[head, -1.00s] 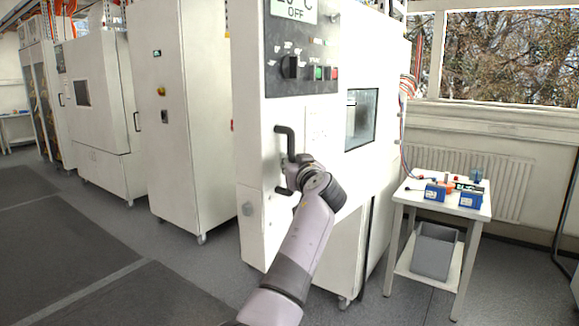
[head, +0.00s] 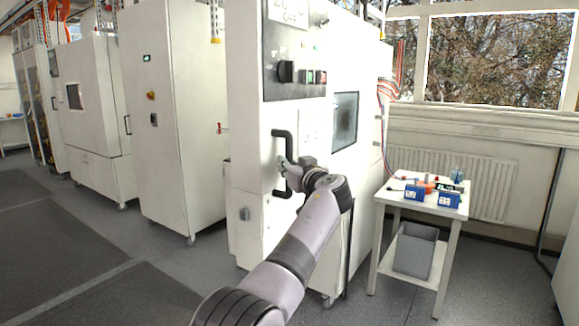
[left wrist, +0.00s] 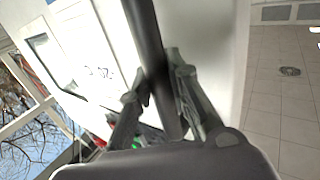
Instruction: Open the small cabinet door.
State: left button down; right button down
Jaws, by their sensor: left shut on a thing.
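The small white cabinet (head: 250,140) stands in the middle of the head view, with a dark panel of switches at its top. Its door has a black bar handle (head: 276,148) standing upright on the front. My left gripper (head: 284,168) is at the handle, its arm coming up from below. In the left wrist view the two fingers (left wrist: 158,100) close around the dark handle bar (left wrist: 148,40), one on each side. The door looks closed against the cabinet, though my wrist hides part of its front. My right gripper is not in view.
A small white table (head: 385,195) with blue boxes (head: 449,199) stands right of the cabinet, a grey bin (head: 413,255) on its lower shelf. Other tall white cabinets (head: 165,90) stand to the left. The grey floor (head: 160,285) in front is mostly clear.

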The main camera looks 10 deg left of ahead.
pick_arm(q)
jog(key=shift+r, duration=0.35)
jog(key=c, duration=1.9)
grip_release()
jog(key=o, duration=0.4)
jog(key=shift+w+d+f, duration=0.1)
jog(key=shift+f, duration=0.1)
jog(key=shift+c, duration=0.2)
jog(key=shift+o, duration=0.3)
jog(key=shift+f, duration=0.1)
